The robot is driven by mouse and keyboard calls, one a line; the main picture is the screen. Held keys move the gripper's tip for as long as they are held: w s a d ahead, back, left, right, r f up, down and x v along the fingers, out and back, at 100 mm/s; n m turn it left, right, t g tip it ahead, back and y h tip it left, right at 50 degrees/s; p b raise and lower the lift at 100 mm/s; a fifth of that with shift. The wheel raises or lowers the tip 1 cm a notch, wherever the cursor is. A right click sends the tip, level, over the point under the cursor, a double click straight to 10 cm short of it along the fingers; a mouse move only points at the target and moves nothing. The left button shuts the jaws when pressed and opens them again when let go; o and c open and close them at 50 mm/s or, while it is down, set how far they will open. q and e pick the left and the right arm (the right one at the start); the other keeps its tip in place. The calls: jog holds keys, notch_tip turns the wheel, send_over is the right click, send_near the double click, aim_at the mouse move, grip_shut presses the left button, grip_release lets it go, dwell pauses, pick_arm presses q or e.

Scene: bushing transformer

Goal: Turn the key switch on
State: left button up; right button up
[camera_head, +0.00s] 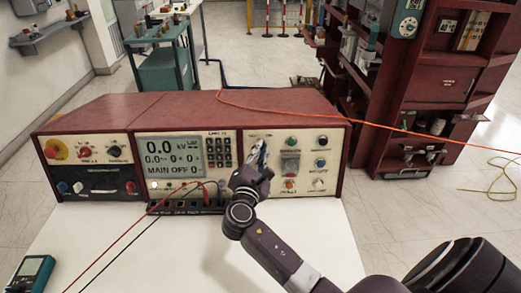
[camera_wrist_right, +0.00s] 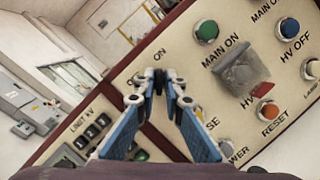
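The control console (camera_head: 100,115) has a cream front panel with a display and buttons. My right gripper (camera_head: 258,155) reaches its right section, left of the green button. In the right wrist view, the two blue-padded fingers of the right gripper (camera_wrist_right: 160,84) point at the panel just below an "ON" label. A small dark part, apparently the key switch (camera_wrist_right: 159,82), shows between the fingertips. The fingertips are close on either side of it, but whether they press on it is unclear. The key's angle is mostly hidden. My left gripper is not in view.
The green MAIN ON button (camera_wrist_right: 207,31), a grey covered switch (camera_wrist_right: 243,73) and a red RESET button (camera_wrist_right: 269,111) sit right of the fingers. Red and black leads run from the terminal block (camera_head: 180,207) across the white table (camera_head: 130,245). A teal meter (camera_head: 32,273) lies at left.

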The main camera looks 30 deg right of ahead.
jog(key=shift+o, duration=1.1)
jog(key=v, duration=1.2)
jog(key=shift+s, duration=0.1)
